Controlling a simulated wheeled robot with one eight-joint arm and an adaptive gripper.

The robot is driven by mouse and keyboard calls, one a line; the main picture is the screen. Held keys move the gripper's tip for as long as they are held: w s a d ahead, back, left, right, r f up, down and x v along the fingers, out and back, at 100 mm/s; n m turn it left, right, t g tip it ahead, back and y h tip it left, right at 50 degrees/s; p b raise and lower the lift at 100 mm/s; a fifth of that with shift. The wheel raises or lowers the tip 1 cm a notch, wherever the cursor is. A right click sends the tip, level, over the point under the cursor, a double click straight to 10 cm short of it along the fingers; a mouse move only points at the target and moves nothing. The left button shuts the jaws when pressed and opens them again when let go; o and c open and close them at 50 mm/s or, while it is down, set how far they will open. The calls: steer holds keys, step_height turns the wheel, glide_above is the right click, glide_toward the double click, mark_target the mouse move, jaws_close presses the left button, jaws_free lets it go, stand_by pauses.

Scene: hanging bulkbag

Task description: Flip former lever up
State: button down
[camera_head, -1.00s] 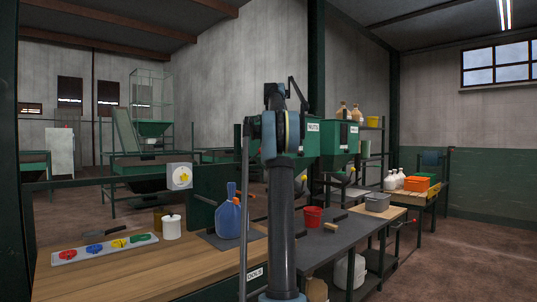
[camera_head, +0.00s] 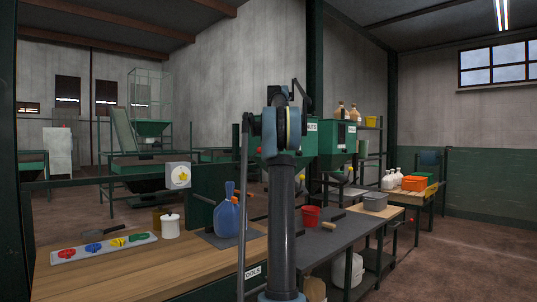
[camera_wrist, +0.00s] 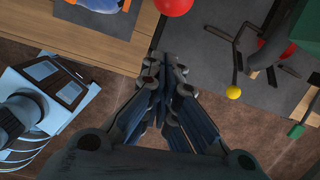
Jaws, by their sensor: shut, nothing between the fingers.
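My gripper (camera_wrist: 167,62) is shut and empty in the wrist view, its fingers together over the gap beside the bench edge. A thin dark lever with a yellow ball (camera_wrist: 233,92) hangs to the right of the fingertips, apart from them. A red ball (camera_wrist: 173,5) shows at the top edge, ahead of the fingers. Another red round thing (camera_wrist: 290,52) is at the right, partly behind a dark green part. I cannot tell which of these is the former lever. In the head view my arm hides the gripper and the lever area.
A wooden bench (camera_head: 130,262) holds a tray of coloured pieces (camera_head: 104,248), a white jar (camera_head: 170,226) and a blue container (camera_head: 227,216). A dark bench (camera_head: 345,240) with a red bucket (camera_head: 311,216) runs to the right. Brown floor (camera_head: 470,245) is open at the right.

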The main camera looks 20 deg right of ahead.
steer(key=v, duration=0.9)
steer(key=shift+s+d, duration=0.2)
steer(key=shift+s, duration=0.05)
steer(key=s+a+f+n, duration=0.7)
steer(key=s+f+n, duration=0.15)
steer(key=s, duration=0.25)
steer(key=s+a+f+n, duration=0.7)
steer(key=s+f, duration=0.2)
steer(key=s, duration=0.3)
steer(key=s+a+f+n, duration=0.1)
steer(key=s+f+n, duration=0.3)
steer(key=s+f, duration=0.4)
steer(key=s+a+f+n, duration=0.2)
steer(key=s+f+n, duration=0.3)
steer(key=s+f, duration=0.4)
steer(key=s+a+f+n, duration=0.2)
steer(key=s+f, duration=0.7)
steer(key=f, duration=0.9)
steer(key=n, duration=0.2)
steer(key=shift+a+f+n, duration=0.2)
steer(key=shift+a+n, duration=0.05)
steer(key=shift+n, duration=0.1)
